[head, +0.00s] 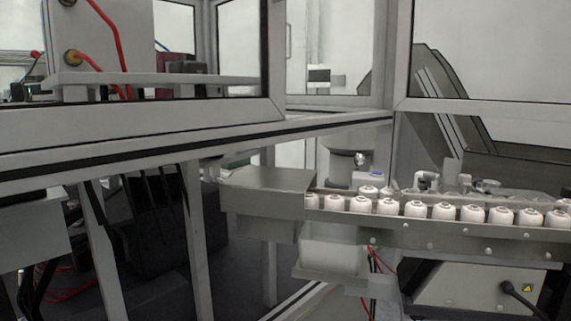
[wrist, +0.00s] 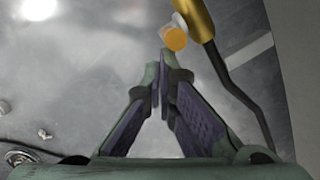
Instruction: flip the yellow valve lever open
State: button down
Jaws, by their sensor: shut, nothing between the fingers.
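In the wrist view my gripper (wrist: 162,68) is shut and empty, with its two fingers meeting at the tips. Just beyond the tips is a yellow-gold part (wrist: 192,15) at the top edge, cut off by the frame. A round orange-yellow end (wrist: 175,39) on a pale fitting sits beside it, very close to the fingertips. I cannot tell whether they touch, or which yellow piece is the lever. A dark bent rod or hose (wrist: 238,90) runs down from the gold part. I cannot make out the lever or my gripper in the head view.
A grey metal surface (wrist: 75,85) with small fittings lies behind the fingers. In the head view, a rail (head: 430,234) carries a row of white caps, with a metal box (head: 268,190) at its left end. Framed glass panels and red tubes (head: 108,30) stand at upper left.

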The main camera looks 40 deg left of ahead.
jog(key=shift+s+r+t+p, duration=0.35)
jog(key=shift+t+p, duration=0.15)
jog(key=shift+t, duration=0.1)
jog(key=shift+s+a+t+p, duration=0.25)
jog(key=shift+s+t, duration=0.2)
jog(key=shift+s, duration=0.45)
jog(key=shift+s+a+t+p, duration=0.1)
jog(key=shift+s+t+p, duration=0.1)
jog(key=shift+s+t, duration=0.45)
jog(key=shift+s, duration=0.3)
jog(key=shift+w+f, duration=0.15)
jog(key=shift+w+d+f+b, duration=0.1)
jog(key=shift+w+f+b, duration=0.15)
jog(key=shift+w+b, duration=0.3)
jog(key=shift+g, duration=0.3)
jog(key=a+v, duration=0.1)
jog(key=v, duration=0.7)
jog(key=shift+d, duration=0.4)
